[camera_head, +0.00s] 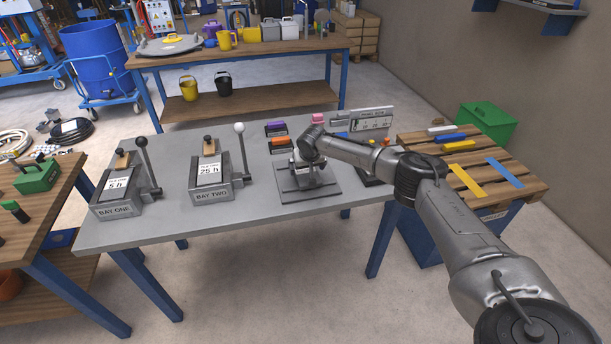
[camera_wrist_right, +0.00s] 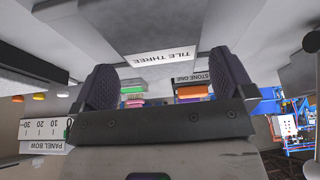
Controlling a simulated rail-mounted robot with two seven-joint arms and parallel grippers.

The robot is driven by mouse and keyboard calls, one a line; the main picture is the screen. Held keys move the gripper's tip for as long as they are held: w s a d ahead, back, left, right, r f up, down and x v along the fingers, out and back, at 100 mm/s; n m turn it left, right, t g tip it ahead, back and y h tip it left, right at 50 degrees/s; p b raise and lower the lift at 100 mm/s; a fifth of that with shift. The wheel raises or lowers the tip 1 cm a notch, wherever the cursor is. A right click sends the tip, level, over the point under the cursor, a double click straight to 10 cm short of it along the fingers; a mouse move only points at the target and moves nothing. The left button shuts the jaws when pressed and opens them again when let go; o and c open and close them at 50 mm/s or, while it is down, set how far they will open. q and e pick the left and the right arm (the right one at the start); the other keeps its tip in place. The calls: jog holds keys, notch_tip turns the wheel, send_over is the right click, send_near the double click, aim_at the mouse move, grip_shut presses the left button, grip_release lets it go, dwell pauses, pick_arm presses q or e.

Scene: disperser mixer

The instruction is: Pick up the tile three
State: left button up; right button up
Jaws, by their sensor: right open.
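Tile three is a grey piece with a white label reading "TILE THREE" (camera_wrist_right: 162,57); the right wrist view shows it upside down. The label lies just beyond and between the dark fingers of my right gripper (camera_wrist_right: 166,84), which are apart with nothing clearly between them. In the head view my right gripper (camera_head: 302,166) points down over a grey stepped base (camera_head: 313,193) on the table. The arm and gripper hide most of what is there, so I cannot tell whether the fingers touch the tile. My left gripper is not in view.
Bay one (camera_head: 118,196) and bay two (camera_head: 213,178), each with a lever, stand left on the grey table (camera_head: 180,228). Orange (camera_head: 281,140) and purple (camera_head: 275,126) blocks and a panel bow gauge (camera_head: 370,121) stand near the arm. A wooden pallet (camera_head: 510,200) is at right.

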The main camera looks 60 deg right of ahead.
aim_at(305, 172)
jog(key=shift+b+x, duration=0.35)
jog(key=shift+x, duration=1)
jog(key=c, duration=1)
jog(key=shift+r, duration=0.1)
jog(key=shift+c, duration=0.3)
jog(key=shift+r, duration=0.1)
